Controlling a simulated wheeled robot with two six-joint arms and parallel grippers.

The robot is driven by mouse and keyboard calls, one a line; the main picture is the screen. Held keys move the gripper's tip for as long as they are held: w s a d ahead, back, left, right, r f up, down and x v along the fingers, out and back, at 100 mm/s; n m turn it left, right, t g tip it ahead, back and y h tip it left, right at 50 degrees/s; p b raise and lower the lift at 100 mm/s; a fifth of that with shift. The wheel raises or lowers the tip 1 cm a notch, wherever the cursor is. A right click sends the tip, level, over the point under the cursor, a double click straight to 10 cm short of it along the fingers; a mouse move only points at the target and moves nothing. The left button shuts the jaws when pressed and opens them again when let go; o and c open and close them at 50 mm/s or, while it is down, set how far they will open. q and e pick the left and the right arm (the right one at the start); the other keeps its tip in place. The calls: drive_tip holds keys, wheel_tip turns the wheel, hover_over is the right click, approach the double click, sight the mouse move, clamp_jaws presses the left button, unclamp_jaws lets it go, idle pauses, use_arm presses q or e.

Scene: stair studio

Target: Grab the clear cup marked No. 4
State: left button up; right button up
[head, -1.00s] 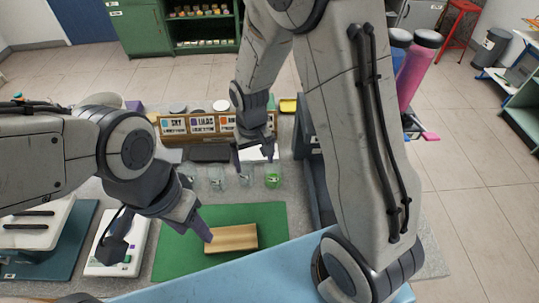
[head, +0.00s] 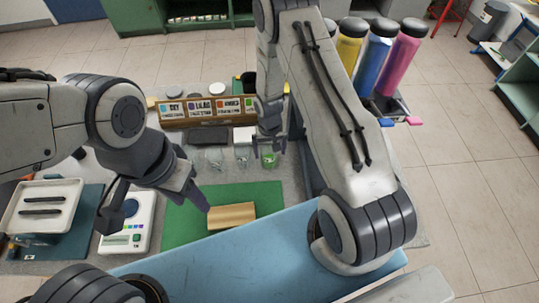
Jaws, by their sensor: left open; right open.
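A row of small clear cups stands on the grey table behind the green mat (head: 180,230). One clear cup (head: 214,157) is at left, another clear cup (head: 243,159) is in the middle, and a cup with green contents (head: 268,158) is at right. I cannot read any number on them. My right gripper (head: 269,143) is open, pointing down, with its fingers on either side of the green cup's upper part in the picture; contact cannot be told. My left gripper (head: 158,212) is open and empty, between the scale and the tan block.
A tan block (head: 232,215) lies on the mat. A white scale (head: 127,222) and a white tray (head: 42,205) are at left. A labelled wooden rack (head: 190,112) stands behind the cups. Yellow, blue and pink cylinders (head: 400,58) stand at right.

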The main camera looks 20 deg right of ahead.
drive_tip(key=shift+s+a+f+p, duration=0.15)
drive_tip(key=shift+f+p, duration=0.4)
drive_tip(key=shift+f, duration=1.4)
drive_tip(key=c, duration=1.3)
